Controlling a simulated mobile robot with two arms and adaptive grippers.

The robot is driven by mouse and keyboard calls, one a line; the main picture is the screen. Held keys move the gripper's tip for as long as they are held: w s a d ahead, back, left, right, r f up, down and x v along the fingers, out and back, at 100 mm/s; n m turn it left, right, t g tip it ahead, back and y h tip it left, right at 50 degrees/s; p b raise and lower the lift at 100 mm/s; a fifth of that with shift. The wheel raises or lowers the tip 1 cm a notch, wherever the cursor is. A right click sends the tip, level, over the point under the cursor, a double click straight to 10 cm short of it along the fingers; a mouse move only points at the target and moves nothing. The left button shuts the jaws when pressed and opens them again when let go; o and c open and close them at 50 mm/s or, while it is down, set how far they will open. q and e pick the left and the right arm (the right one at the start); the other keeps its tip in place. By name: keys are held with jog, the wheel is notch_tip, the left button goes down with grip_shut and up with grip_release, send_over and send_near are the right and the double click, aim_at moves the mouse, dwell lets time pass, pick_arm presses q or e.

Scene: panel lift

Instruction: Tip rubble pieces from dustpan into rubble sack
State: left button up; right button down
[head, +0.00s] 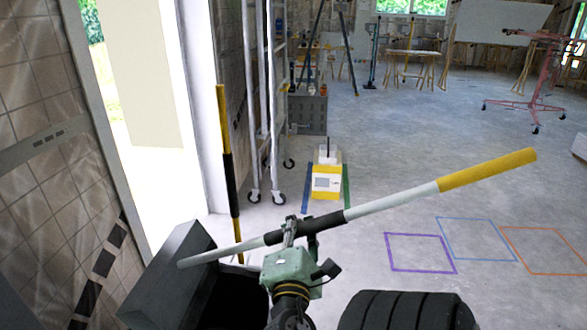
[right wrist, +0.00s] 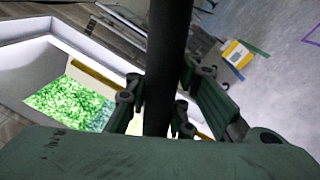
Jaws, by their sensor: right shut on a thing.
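My right gripper (head: 300,230) is shut on the black grip of a long pole (head: 395,202), white with a yellow end. The pole slants from lower left to upper right. In the right wrist view the gripper (right wrist: 160,112) closes around the dark grip (right wrist: 168,55). No rubble pieces can be made out. My left gripper is not in view.
A yellow-black upright pole (head: 228,170) stands behind the container. A yellow-white box (head: 326,182) and a wheeled ladder frame (head: 262,110) stand ahead. A black ribbed object (head: 408,312) is at bottom right. Purple (head: 420,252), blue and orange outlines mark clear floor at right.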

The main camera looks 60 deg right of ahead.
jog(key=w+a+r+n+p, duration=0.45)
jog(key=w+r+p, duration=0.45)
jog(key=w, duration=0.4)
jog(key=w+a+r+n+b, duration=0.1)
jog(key=w+a+n, duration=0.2)
jog(key=w, duration=0.8)
jog(key=w+a+r+n+y+b, duration=0.1)
jog(key=w+a+n, duration=0.2)
jog(key=w+a, duration=0.3)
jog(key=w+a+r+n+b, duration=0.1)
jog(key=w+a+n, duration=0.2)
jog(key=w, duration=1.3)
jog(key=shift+a+r, duration=0.35)
jog(key=shift+a, duration=0.9)
jog(key=shift+n+t+y, duration=0.25)
jog(key=shift+t+y, duration=0.05)
